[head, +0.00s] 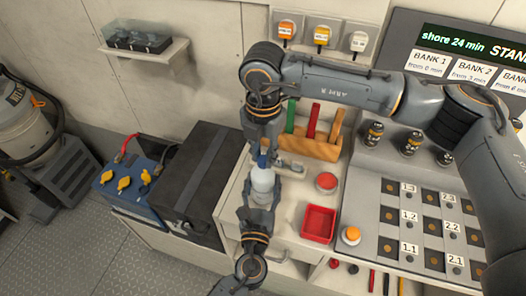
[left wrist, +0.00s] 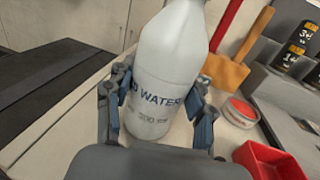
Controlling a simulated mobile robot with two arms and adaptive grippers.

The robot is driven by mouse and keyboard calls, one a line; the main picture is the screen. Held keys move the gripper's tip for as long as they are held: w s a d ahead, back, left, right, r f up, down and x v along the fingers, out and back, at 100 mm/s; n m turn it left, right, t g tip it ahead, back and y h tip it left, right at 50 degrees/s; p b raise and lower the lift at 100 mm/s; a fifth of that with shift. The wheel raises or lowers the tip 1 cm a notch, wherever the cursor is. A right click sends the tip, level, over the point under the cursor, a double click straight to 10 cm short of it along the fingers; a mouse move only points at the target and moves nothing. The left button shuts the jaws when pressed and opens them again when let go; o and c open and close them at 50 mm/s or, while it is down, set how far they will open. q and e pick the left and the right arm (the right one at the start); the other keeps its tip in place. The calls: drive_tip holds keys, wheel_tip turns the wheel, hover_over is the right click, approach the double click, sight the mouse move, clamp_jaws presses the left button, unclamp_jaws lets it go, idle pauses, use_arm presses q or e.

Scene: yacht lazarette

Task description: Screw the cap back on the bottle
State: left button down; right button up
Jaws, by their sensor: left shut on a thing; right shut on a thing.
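The white water bottle (head: 263,181) stands upright on the light worktop, and its label shows in the left wrist view (left wrist: 158,85). My left gripper (head: 260,206) is shut around the bottle's body, with a finger on each side in the left wrist view (left wrist: 160,112). My right gripper (head: 263,152) comes down from above and is shut at the bottle's top. A bit of blue shows there, between or on its fingertips. The cap is mostly hidden by the fingers, and I cannot tell whether it touches the neck. The bottle's top is cut off in the left wrist view.
A red tray (head: 319,224) and a red-topped round tin (head: 326,183) stand right of the bottle. A wooden holder (head: 309,148) with coloured handles is behind. A black case (head: 190,180) and a blue battery (head: 130,187) are at left. A panel with numbered slots is at right.

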drive_tip(key=m, duration=1.2)
drive_tip(key=o, duration=0.7)
drive_tip(key=shift+r, duration=2.25)
drive_tip(key=shift+c, duration=0.6)
drive_tip(key=shift+n, duration=0.3)
